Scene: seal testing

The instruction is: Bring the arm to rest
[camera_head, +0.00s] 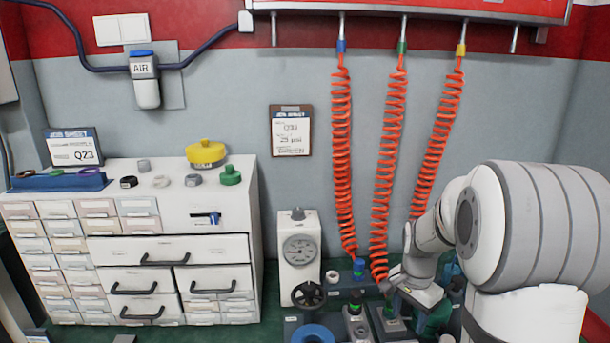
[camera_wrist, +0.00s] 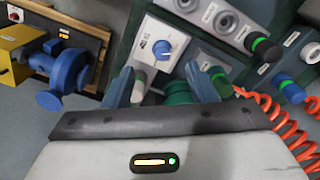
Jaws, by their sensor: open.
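My arm comes in from the right in the head view, bent down over the green bench. My gripper (camera_head: 390,286) is low among the fittings, near the lower end of the middle orange coiled hose (camera_head: 385,170). In the wrist view my gripper (camera_wrist: 158,84) is open, its two blue-grey fingers apart. A green round part (camera_wrist: 177,92) shows between the fingers, partly hidden by the gripper body; I cannot tell whether it touches them. A white panel with a blue knob (camera_wrist: 162,48) lies just beyond the fingertips.
A gauge stand (camera_head: 299,257) with a black handwheel and a blue ring (camera_head: 312,334) are left of my gripper. Two more orange hoses (camera_head: 342,150) (camera_head: 437,150) hang nearby. A drawer cabinet (camera_head: 219,212) stands left. In the wrist view a blue pump (camera_wrist: 62,72) sits at left.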

